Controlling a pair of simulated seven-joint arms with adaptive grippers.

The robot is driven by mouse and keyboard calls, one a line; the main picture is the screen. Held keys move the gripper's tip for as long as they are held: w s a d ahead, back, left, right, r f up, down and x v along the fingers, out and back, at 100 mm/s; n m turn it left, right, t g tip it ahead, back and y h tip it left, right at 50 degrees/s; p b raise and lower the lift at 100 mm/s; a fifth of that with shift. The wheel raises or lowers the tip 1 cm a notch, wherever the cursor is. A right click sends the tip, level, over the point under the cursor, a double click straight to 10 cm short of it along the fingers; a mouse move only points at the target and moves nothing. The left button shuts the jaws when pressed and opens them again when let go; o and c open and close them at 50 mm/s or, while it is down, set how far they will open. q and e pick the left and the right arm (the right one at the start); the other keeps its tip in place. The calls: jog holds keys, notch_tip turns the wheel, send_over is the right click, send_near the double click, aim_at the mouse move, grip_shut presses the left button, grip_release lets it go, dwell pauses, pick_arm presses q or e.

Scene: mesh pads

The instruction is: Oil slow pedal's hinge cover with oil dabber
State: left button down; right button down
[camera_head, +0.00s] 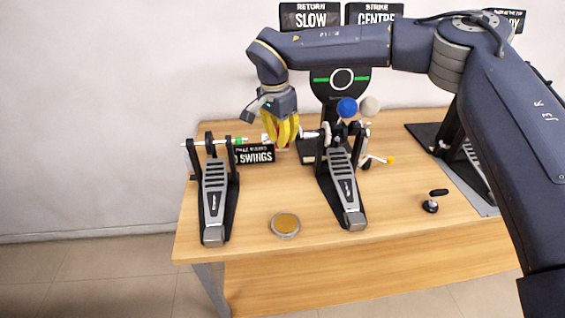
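My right gripper (281,143) has yellow fingers and points down between the left pedal (214,200) and the middle pedal (343,190). Its fingers look close together; small pale parts show beside them, but I cannot tell whether it holds anything. Each pedal has a grey ribbed footboard and dark posts. A thin rod (215,142) with a green band crosses the left pedal's posts. I cannot tell which pedal is the slow one, nor pick out a hinge cover or the oil dabber. A round tin (285,224) with amber content lies between the two pedals. My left gripper is out of view.
A third pedal (470,160) stands at right on a dark base, partly behind my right arm. A small black-handled tool (431,205) lies on the wooden table (390,240). Wall signs include "RETURN SLOW" (310,17).

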dwell(0.3)
jog(key=shift+s+d+f+g, duration=0.1)
jog(key=shift+s+f+g, duration=0.55)
jog(key=shift+s+f, duration=1.65)
jog(key=shift+s+d+f+g, duration=0.1)
jog(key=shift+s+f+g, duration=0.9)
jog(key=shift+f, duration=2.35)
jog(key=shift+s+f+g, duration=0.35)
jog(key=shift+s+f, duration=1.7)
jog(key=shift+f, duration=0.75)
jog(key=shift+f, duration=0.55)
notch_tip(320, 180, up, 7)
jog(key=shift+n, duration=0.3)
